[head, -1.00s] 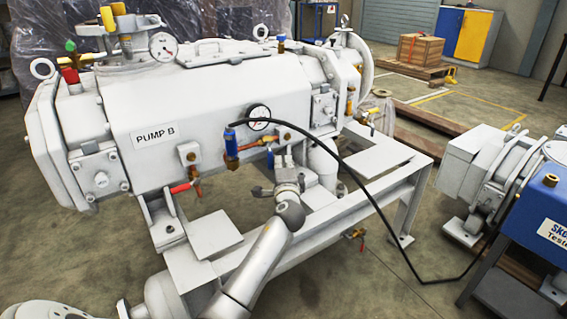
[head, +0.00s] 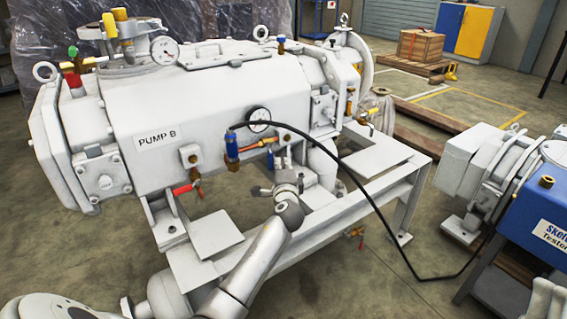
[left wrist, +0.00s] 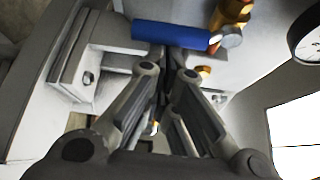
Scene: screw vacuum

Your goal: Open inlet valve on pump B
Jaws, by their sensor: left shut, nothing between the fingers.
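Pump B (head: 225,90) is a large white machine with a "PUMP B" label, on a white frame. A small blue valve handle (head: 269,159) hangs below the brass fitting (head: 285,136) on its side. In the left wrist view the blue handle (left wrist: 170,36) lies across the top, just beyond my fingertips, with brass at its right end. My left gripper (head: 282,157) is shut and empty, just right of the handle; I cannot tell whether it touches. A red-handled valve (head: 183,189) sits lower left.
A black hose (head: 352,170) loops from a blue-bodied fitting (head: 232,147) to the blue tester (head: 545,220) at right. A round gauge (head: 258,117) sits just above the brass fitting. The frame's rail (head: 300,250) runs below my arm.

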